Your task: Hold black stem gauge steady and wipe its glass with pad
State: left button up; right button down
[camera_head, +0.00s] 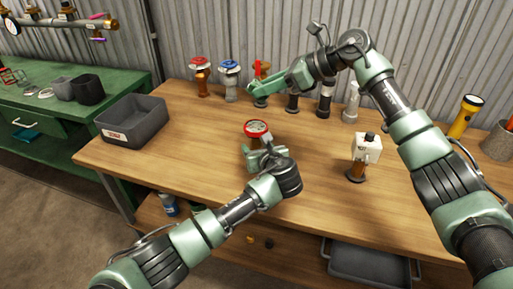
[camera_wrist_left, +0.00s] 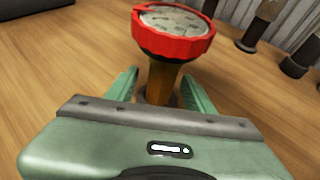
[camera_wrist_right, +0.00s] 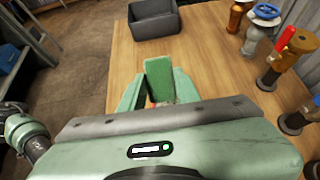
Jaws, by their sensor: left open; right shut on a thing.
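A gauge with a red rim and a pale, smudged-looking face (camera_head: 257,128) stands upright on the table. In the left wrist view the gauge (camera_wrist_left: 172,38) has a brown-orange stem, not a black one. My left gripper (camera_head: 252,154) is open, with a finger on each side of this stem in the left wrist view (camera_wrist_left: 160,90). My right gripper (camera_head: 256,91) is shut at the back of the table, near the red-lever valve.
A red-wheel valve (camera_head: 201,77), a blue-wheel valve (camera_head: 230,80), a red-lever valve (camera_head: 258,72) and several dark-based fittings line the back. A grey bin (camera_head: 136,122) stands at the left. A white box-headed fitting (camera_head: 367,150) and a yellow flashlight (camera_head: 466,116) are at the right.

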aim_at(256, 83)
pick_arm(q)
grip_shut()
pick_arm(e)
jog(key=shift+w+a+f+g+h, duration=0.15)
jog(key=shift+a+h, duration=0.1)
jog(key=shift+a, duration=0.25)
jog(key=shift+w+a+g+h, duration=0.1)
jog(key=shift+a+g+h, duration=0.15)
jog(key=shift+a, duration=0.2)
jog(key=shift+w+a+f+g+h, duration=0.15)
jog(key=shift+a+h, duration=0.15)
jog(key=shift+a, duration=0.2)
jog(key=shift+w+a+h, duration=0.1)
jog(key=shift+a+h, duration=0.2)
jog(key=shift+h, duration=0.1)
jog(key=shift+w+a+r+h, duration=0.15)
jog(key=shift+h, duration=0.45)
jog(key=shift+f, duration=0.3)
notch_tip(256, 83, down, 5)
jog(key=shift+x, duration=0.9)
